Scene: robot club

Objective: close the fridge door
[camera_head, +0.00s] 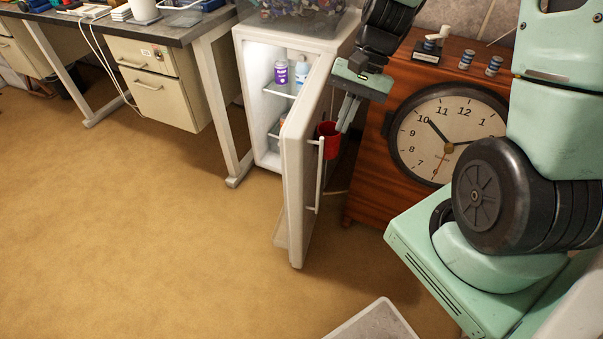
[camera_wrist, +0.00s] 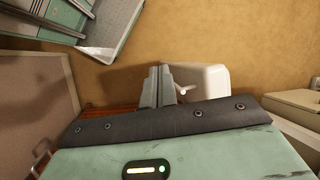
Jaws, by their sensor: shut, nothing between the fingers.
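The small white fridge (camera_head: 285,40) stands by the desk with its lit inside showing. Its door (camera_head: 294,165) stands wide open toward me, with a long white handle (camera_head: 318,178) on the outer face. A purple-labelled bottle (camera_head: 281,72) and a pale blue one (camera_head: 301,72) stand on a shelf inside. My gripper (camera_head: 343,128) points down on the outer side of the door, near its upper part. Its fingers are shut and empty. In the wrist view the fingers (camera_wrist: 157,82) are beside the white door (camera_wrist: 208,82); I cannot tell whether they touch it.
A wooden cabinet with a large clock (camera_head: 450,132) stands right of the fridge. A red container (camera_head: 328,141) shows behind the handle. A desk with drawers (camera_head: 150,80) is at left. A pale bin (camera_head: 374,322) is at the bottom. The floor left of the door is clear.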

